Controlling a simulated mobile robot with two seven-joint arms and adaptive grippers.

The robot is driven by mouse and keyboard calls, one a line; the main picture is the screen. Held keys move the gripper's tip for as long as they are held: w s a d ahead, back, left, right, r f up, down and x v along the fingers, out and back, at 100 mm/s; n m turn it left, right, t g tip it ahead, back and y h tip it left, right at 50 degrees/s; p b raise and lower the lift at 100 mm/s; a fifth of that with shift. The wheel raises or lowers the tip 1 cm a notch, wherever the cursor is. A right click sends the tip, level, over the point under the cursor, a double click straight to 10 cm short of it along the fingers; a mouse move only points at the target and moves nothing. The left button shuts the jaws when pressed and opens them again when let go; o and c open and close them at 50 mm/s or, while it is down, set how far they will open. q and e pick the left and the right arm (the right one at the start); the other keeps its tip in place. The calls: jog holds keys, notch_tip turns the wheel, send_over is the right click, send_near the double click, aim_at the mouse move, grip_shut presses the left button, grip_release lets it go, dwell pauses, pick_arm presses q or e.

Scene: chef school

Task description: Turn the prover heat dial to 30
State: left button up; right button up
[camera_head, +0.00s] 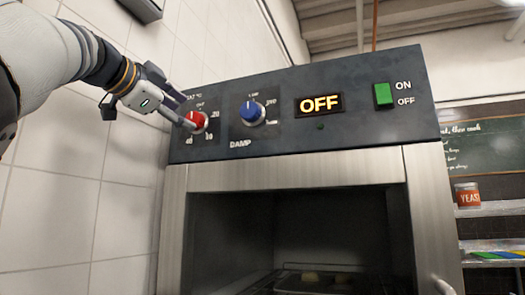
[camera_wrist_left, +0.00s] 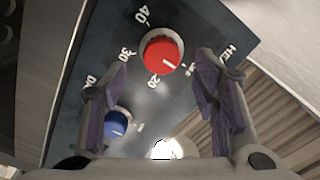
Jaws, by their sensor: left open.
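The red heat dial (camera_head: 197,121) is at the left end of the dark control panel; its scale reads OFF, 20, 30, 40. It also shows in the left wrist view (camera_wrist_left: 162,51), where its white mark points about toward OFF. My left gripper (camera_head: 187,112) is open at the dial, its lower finger close to or against the red knob. In the left wrist view the two purple-padded fingers (camera_wrist_left: 164,72) stand on either side of the dial, not closed on it. Whether they touch it is unclear. My right gripper is not in view.
Right of it are the blue damp dial (camera_head: 252,113), the lit OFF display (camera_head: 320,104) and the green ON/OFF switch (camera_head: 383,95). The open prover chamber (camera_head: 310,225) is below. A white tiled wall (camera_head: 70,215) stands close on the left.

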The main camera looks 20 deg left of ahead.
aim_at(192, 119)
pick_arm(q)
jog(key=shift+w+a+f, duration=0.1)
jog(key=shift+w+f, duration=0.05)
jog(key=shift+w, duration=0.6)
jog(key=shift+w+r, duration=0.2)
jog(key=shift+w, duration=1.35)
jog(key=shift+s, duration=0.1)
jog(key=c, duration=1.2)
